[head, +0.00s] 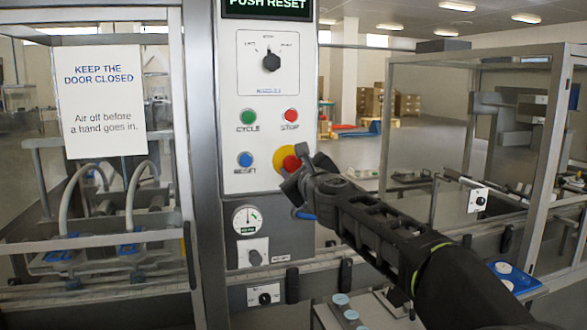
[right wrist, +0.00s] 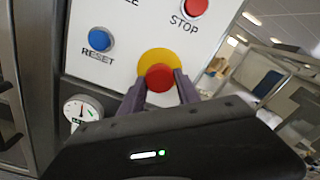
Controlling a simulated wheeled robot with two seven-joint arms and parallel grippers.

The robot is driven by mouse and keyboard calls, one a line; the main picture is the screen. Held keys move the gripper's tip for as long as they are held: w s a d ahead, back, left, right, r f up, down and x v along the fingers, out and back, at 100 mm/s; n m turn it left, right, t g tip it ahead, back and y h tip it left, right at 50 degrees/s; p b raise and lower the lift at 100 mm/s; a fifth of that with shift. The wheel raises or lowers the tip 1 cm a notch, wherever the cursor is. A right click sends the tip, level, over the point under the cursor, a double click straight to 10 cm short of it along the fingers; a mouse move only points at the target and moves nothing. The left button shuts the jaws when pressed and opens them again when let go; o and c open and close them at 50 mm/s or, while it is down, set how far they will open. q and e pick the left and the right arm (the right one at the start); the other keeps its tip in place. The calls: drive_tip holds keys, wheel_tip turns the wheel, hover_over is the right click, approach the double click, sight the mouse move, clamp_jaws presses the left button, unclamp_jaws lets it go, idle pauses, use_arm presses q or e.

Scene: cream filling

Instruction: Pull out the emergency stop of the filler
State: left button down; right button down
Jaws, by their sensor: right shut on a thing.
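The emergency stop is a red mushroom button (head: 291,163) on a yellow round base (head: 281,157), low on the right of the filler's white control panel (head: 235,176). In the right wrist view the red button (right wrist: 159,77) stands in front of its yellow base (right wrist: 150,62). My right gripper (head: 300,164) reaches in from the right and is shut on the red button, one finger on each side of it. In the right wrist view the fingers (right wrist: 160,88) flank the button. My left gripper is not in view.
Close by on the panel are a green CYCLE button (head: 248,117), a red STOP button (head: 291,115) and a blue RESET button (head: 245,159). A gauge (head: 247,220) sits below. A display (head: 268,5) at the top reads PUSH RESET. A guard door with a sign (head: 100,100) stands left.

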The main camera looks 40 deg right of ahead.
drive_tip(key=shift+f, duration=0.1)
drive_tip(key=c, duration=0.9)
unclamp_jaws()
drive_tip(key=shift+o, duration=0.2)
drive_tip(key=shift+s+a, duration=0.1)
drive_tip(key=shift+s, duration=0.05)
drive_tip(key=b+v, duration=0.1)
drive_tip(key=v, duration=0.6)
drive_tip(key=shift+s, duration=0.35)
